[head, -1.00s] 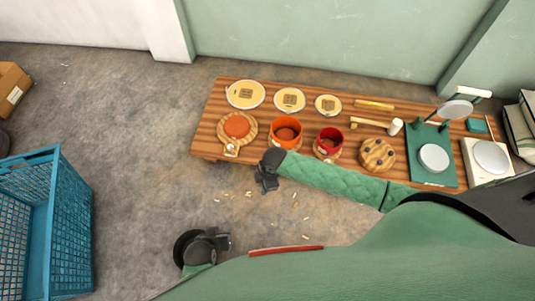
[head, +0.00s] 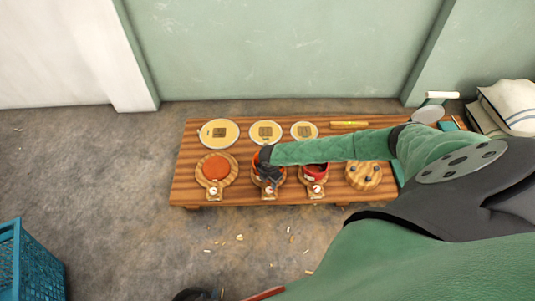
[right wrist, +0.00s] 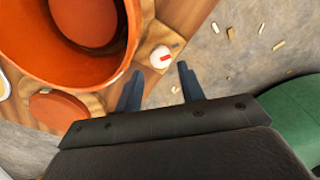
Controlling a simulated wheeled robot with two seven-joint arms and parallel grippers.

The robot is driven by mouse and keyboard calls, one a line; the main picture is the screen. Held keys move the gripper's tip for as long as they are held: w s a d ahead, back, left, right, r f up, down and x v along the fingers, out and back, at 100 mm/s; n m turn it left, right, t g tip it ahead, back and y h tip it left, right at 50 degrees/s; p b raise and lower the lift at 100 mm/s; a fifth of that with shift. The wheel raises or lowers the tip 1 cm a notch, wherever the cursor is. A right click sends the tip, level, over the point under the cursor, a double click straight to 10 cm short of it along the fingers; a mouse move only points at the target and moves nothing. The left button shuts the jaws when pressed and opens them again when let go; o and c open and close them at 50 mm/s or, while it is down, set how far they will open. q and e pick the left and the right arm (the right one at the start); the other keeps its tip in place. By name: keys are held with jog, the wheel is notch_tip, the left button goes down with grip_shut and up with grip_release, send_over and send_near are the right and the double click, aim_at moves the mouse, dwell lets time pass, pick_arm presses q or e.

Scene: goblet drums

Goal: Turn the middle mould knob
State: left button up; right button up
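The middle mould is an orange pot (head: 256,163) on a wooden base, mostly covered by my right gripper in the head view. In the right wrist view the orange pot (right wrist: 110,68) fills the upper left. Its knob (right wrist: 161,57), white with a red mark, sits on a wooden tab ahead of my right gripper (right wrist: 160,82). The two fingers are apart with nothing between them, the knob just beyond their tips. In the head view the knob (head: 268,194) shows just below my right gripper (head: 269,180). My left gripper (head: 190,295) is largely cut off at the bottom edge.
The left mould (head: 215,167) and the right red mould (head: 315,172) flank the middle one, each with its own front knob. Three round plates (head: 219,133) lie behind. A wooden disc (head: 363,176) is to the right. A blue crate (head: 30,265) stands on the floor at left.

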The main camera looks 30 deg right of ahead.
jog(key=shift+f, duration=2.6)
jog(key=shift+c, duration=0.2)
jog(key=c, duration=0.6)
